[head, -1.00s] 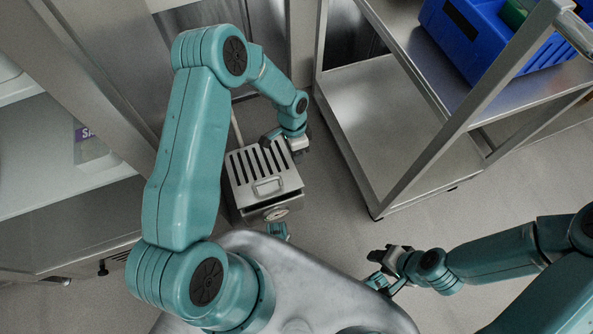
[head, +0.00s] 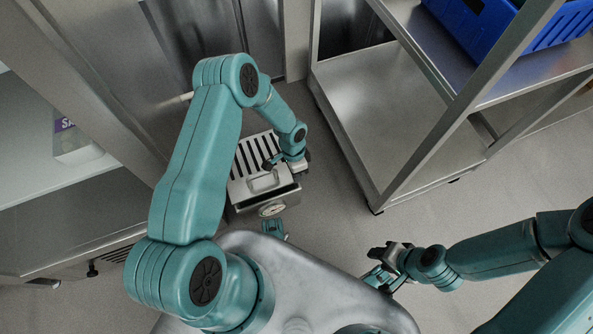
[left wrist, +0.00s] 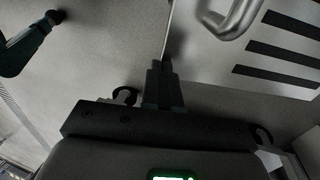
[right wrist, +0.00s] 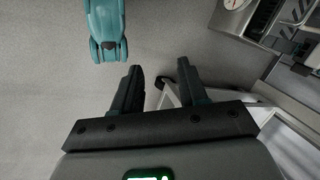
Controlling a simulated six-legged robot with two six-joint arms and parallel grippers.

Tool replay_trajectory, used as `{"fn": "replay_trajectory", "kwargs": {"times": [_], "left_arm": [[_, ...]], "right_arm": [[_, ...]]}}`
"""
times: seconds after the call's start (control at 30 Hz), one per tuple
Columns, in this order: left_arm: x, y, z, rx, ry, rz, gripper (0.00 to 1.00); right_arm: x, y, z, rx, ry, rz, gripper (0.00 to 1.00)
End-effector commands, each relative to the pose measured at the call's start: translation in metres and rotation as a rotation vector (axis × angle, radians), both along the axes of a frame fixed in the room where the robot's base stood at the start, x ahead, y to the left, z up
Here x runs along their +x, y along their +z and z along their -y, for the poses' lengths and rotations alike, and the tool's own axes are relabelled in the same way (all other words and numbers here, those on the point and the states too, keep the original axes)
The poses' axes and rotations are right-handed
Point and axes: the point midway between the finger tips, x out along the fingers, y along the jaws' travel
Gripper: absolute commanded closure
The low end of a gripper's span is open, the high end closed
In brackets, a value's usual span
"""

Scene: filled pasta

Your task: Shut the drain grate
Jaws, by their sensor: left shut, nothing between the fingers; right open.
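The drain grate (head: 249,158) is a slotted metal panel with a bar handle (head: 262,182), on top of a metal box with a round gauge (head: 271,210) on its front. My left gripper (head: 269,164) is shut and empty at the grate's right side, close to the handle. In the left wrist view its closed fingertips (left wrist: 160,70) are at the panel's thin edge, with the handle (left wrist: 236,20) and dark slots to the right. I cannot tell if they touch it, or whether the grate lies fully flat. My right gripper (right wrist: 158,85) is open and empty, away from the box.
A metal shelf cart (head: 355,95) holding a blue crate (head: 515,30) stands to the right of the box. A shelf unit (head: 75,200) with a white package (head: 82,143) is on the left. Grey floor (head: 335,205) is clear between the box and my right gripper.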

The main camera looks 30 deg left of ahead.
Motion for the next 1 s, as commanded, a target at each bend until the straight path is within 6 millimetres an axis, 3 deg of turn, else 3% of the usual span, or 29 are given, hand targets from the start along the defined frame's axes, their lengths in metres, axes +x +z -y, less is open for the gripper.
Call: {"fn": "replay_trajectory", "kwargs": {"times": [0.27, 0.63, 1.0], "left_arm": [[0.0, -0.003, 0.0, 0.0, 0.0, 0.0, 1.0], [-0.006, -0.064, 0.006, 0.001, -0.001, -0.003, 1.0], [-0.006, -0.068, 0.007, -0.002, -0.001, -0.001, 1.0]], "right_arm": [[0.0, -0.002, 0.0, 0.0, 0.0, 0.001, 0.57], [0.01, -0.05, 0.009, -0.007, -0.037, 0.017, 0.57], [0.011, -0.05, 0.01, -0.008, -0.041, 0.019, 0.57]]}}
